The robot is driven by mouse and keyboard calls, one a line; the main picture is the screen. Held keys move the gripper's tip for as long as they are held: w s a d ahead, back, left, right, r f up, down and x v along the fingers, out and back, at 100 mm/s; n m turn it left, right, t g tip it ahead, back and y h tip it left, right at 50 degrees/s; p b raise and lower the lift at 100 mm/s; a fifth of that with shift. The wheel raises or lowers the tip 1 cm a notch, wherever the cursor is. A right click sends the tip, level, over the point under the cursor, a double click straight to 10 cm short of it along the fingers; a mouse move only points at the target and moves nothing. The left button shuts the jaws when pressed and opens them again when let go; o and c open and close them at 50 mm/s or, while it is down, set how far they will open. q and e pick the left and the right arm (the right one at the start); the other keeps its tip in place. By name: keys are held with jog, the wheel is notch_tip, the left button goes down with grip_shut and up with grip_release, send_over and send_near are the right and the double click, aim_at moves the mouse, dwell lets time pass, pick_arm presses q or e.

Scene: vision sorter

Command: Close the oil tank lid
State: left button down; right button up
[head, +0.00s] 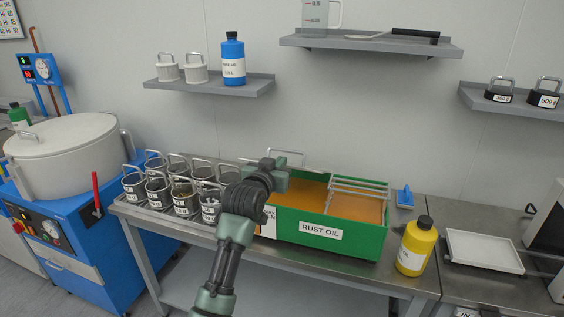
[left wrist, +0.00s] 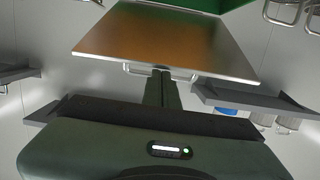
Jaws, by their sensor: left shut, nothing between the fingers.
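The green oil tank (head: 316,235), labelled RUST OIL, stands on the metal bench with orange-brown oil in it. A wire rack (head: 360,185) lies across its right part. In the left wrist view, a flat metal plate with an orange-brown sheen (left wrist: 165,40), seemingly the lid, hangs before the gripper, a thin handle along its near edge. A similar handle (head: 290,152) shows at the tank's back left in the head view. My left gripper (head: 273,165) is shut and empty at the tank's left end; its fingers (left wrist: 162,75) reach that handle. Contact is unclear. My right gripper is out of view.
Several wire-handled baskets (head: 184,198) stand left of the tank. A yellow bottle (head: 416,247), a blue-handled tool (head: 404,197) and a white tray (head: 483,251) are to the right. Wall shelves (head: 370,42) hang above the bench.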

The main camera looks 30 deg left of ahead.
pick_arm(q)
notch_tip(320, 180, down, 10)
jog(key=s+t+b, duration=0.2)
jog(key=s+b, duration=0.1)
jog(key=b, duration=0.4)
jog(key=shift+d+t+y, duration=0.3)
jog(key=shift+d+t, duration=0.05)
jog(key=shift+t, duration=0.05)
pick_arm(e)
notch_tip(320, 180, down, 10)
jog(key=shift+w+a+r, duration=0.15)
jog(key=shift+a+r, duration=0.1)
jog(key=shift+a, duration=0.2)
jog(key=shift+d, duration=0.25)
